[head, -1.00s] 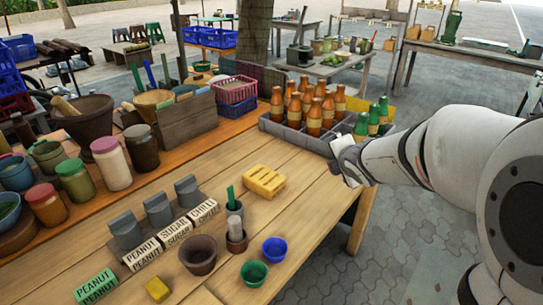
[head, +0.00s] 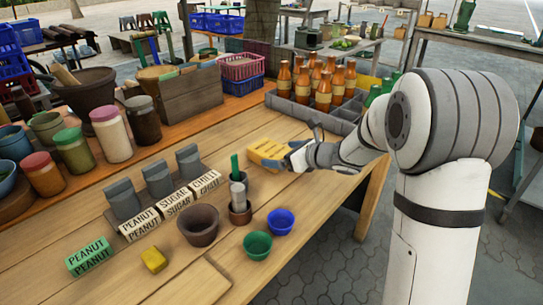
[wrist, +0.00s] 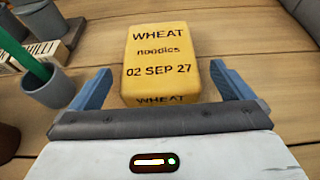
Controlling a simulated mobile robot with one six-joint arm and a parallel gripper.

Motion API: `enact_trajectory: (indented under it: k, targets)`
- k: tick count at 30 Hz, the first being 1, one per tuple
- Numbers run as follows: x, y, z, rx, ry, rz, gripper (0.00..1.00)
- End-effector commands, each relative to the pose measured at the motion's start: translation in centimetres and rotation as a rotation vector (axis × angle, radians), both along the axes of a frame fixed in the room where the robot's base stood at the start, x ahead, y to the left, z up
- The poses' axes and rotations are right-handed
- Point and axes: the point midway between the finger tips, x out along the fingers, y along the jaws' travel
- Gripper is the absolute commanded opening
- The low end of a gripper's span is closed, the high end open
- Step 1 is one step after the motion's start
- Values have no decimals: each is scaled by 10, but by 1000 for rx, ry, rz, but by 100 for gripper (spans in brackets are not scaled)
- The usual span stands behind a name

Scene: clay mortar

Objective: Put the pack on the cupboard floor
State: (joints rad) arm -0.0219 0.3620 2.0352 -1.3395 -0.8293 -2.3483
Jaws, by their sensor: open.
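The pack (head: 267,151) is a yellow block lying flat on the wooden table. In the wrist view the pack (wrist: 162,62) reads "WHEAT noodles 02 SEP 27". My gripper (head: 293,152) is at its right end in the head view. In the wrist view my gripper (wrist: 162,80) is open, with one blue finger at each side of the pack's near end. I cannot make out a cupboard in either view.
A grey crate of bottles (head: 282,104) stands behind the pack. A grey cup with a green-handled tool (head: 239,210), a brown pot (head: 198,225), a green bowl (head: 257,245) and a blue bowl (head: 281,222) stand in front. Labelled blocks (head: 140,225) are at left. Table between is clear.

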Motion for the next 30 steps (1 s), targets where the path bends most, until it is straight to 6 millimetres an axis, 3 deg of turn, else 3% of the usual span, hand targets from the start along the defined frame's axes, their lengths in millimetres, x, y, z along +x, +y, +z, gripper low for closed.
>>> enact_trajectory:
  k: [6,14,30]
  targets:
    - [18,25,-16,0,1,2,100]
    - [22,28,-17,1,1,-3,100]
    - [22,27,-17,0,1,-4,57]
